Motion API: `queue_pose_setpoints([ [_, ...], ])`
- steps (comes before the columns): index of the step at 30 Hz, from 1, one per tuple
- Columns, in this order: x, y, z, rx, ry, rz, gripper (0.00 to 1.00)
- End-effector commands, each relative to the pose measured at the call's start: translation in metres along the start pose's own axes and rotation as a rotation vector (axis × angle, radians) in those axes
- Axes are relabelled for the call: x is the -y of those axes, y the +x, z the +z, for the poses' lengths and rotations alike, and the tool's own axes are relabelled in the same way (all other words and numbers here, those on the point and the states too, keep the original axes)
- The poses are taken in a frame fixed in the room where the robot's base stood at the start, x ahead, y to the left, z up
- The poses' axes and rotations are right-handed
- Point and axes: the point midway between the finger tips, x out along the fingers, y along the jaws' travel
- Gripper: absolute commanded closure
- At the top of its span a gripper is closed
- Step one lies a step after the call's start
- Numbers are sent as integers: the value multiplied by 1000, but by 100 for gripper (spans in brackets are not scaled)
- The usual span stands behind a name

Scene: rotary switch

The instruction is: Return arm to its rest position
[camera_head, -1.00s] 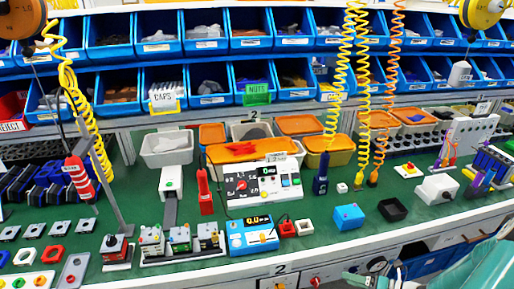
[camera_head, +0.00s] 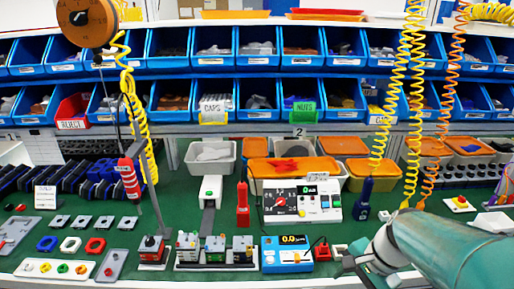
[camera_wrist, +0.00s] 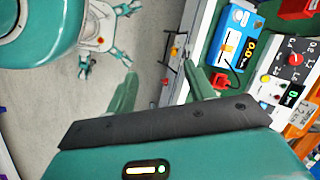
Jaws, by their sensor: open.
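My arm reaches in from the lower right of the head view, and my gripper (camera_head: 352,262) is near the bench's front edge, right of the blue meter. In the wrist view, the two green fingers of my gripper (camera_wrist: 160,82) stand apart with nothing between them. The white control panel (camera_head: 312,213) with a red rotary knob (camera_head: 281,201) stands on the green bench, left of and behind my gripper. The panel also shows at the right of the wrist view (camera_wrist: 305,75), apart from the fingers.
The blue meter (camera_head: 287,263) and a small red block (camera_head: 321,251) are close to my gripper. Coiled yellow (camera_head: 411,60) and orange (camera_head: 445,100) hoses hang above my arm. The wrist view shows grey floor (camera_wrist: 75,85) and my own legs below.

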Motion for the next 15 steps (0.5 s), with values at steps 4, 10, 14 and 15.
queue_pose_setpoints([
  [4,4,-26,31,-136,-322,17,47],
  [10,2,-59,66,-315,-734,41,47],
  [14,0,-77,83,-417,-955,54,47],
  [15,-1,-81,86,-442,-1005,57,47],
])
